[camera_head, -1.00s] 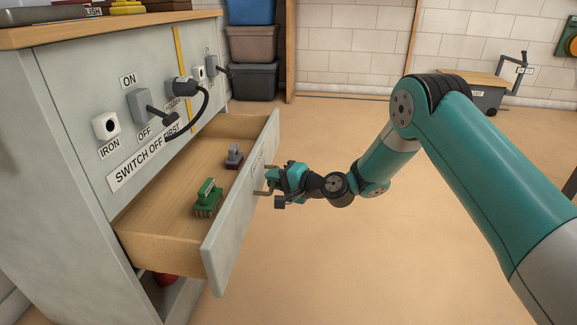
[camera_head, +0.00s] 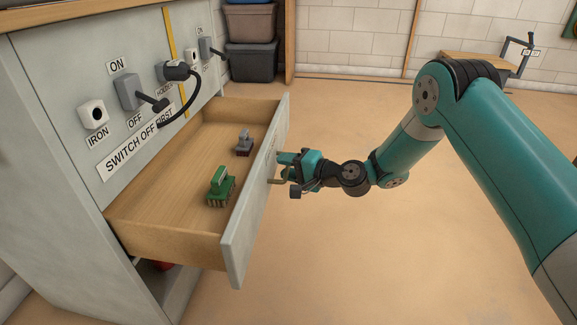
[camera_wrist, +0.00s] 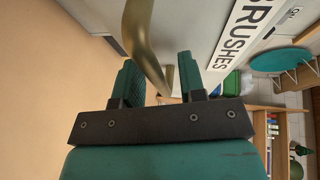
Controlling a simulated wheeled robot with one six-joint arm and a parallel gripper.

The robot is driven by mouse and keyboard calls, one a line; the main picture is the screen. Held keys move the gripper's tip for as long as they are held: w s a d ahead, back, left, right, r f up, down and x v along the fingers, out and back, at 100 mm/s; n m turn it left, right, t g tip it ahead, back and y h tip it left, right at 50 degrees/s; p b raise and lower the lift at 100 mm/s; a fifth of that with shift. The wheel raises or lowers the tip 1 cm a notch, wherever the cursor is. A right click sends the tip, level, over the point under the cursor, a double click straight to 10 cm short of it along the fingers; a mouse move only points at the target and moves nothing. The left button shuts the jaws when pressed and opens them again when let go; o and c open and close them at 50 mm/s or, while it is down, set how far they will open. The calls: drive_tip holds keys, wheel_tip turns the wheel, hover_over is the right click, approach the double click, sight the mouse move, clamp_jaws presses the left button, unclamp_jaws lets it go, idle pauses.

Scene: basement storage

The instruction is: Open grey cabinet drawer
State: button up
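The grey cabinet drawer (camera_head: 255,205) is pulled well out, its wooden inside showing from above. A green-handled brush (camera_head: 220,187) and a smaller grey-topped brush (camera_head: 244,142) stand in it. My gripper (camera_head: 284,176) is at the drawer's front, by its brass handle (camera_head: 274,181). In the wrist view, my gripper (camera_wrist: 162,82) has its two teal fingers apart, with the handle (camera_wrist: 143,40) passing between them and some gap showing. Contact with the handle is hard to tell. The front's label (camera_wrist: 247,35) reads "BRUSHES".
The cabinet face (camera_head: 60,90) carries switches, a black cable (camera_head: 190,105) and a "SWITCH OFF FIRST" label (camera_head: 133,150) above the drawer. Stacked bins (camera_head: 252,62) stand behind. A bench (camera_head: 480,70) is at the far right. The floor (camera_head: 350,250) before the drawer is clear.

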drive_tip(key=p+v, duration=0.6)
drive_tip(key=v, duration=1.1)
drive_tip(key=shift+d+r+p, duration=0.15)
drive_tip(key=shift+d+p, duration=0.05)
drive_tip(key=shift+p, duration=0.15)
drive_tip(key=shift+s, duration=0.1)
drive_tip(key=s+a+r+n+g+h+p, duration=0.1)
drive_tip(key=s+a+r+n+g, duration=0.25)
drive_tip(key=r, duration=0.25)
drive_tip(key=s+a+r+n+g+p, duration=0.2)
drive_tip(key=s+a+r+n, duration=0.15)
drive_tip(key=r, duration=0.35)
drive_tip(key=s+a+r+n+g+h+p, duration=0.1)
drive_tip(key=s+a+r+n+g, duration=0.1)
drive_tip(key=s+r+n+g, duration=0.3)
drive_tip(key=s+d+r+n+t+h+p, duration=0.1)
drive_tip(key=s+d+r+h+p, duration=0.2)
drive_tip(key=s+r, duration=0.45)
drive_tip(key=s+d+r+h+p, duration=0.2)
drive_tip(key=s+r+h, duration=0.3)
drive_tip(key=s, duration=0.4)
wheel_tip(320, 180, up, 38)
drive_tip(key=y+p, duration=0.1)
drive_tip(key=p, duration=3.6)
drive_tip(key=shift+w+f, duration=0.2)
drive_tip(key=shift+f, duration=0.05)
